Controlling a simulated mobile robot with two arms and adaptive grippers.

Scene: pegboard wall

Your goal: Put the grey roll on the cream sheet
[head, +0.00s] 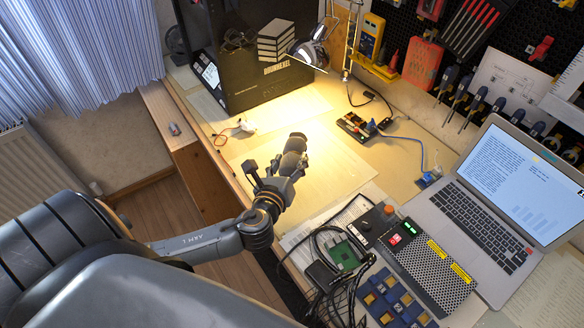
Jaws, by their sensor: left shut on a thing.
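My left gripper (277,174) reaches in from the lower left over the workbench. It is shut on a dark grey, rounded thing that appears to be the grey roll (291,160); the fingers partly hide it. The pale cream sheet (338,158) lies flat on the bench under the lamp. In the picture the roll overlaps the left part of the sheet. I cannot tell whether the roll touches the sheet or is held above it. My right gripper is not in view.
A desk lamp (311,50) and a dark case (262,70) stand behind. A small circuit board (357,126) sits beyond the sheet. Cables (335,262), a perforated metal box (430,275) and a laptop (500,200) crowd the right. The sheet's middle is clear.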

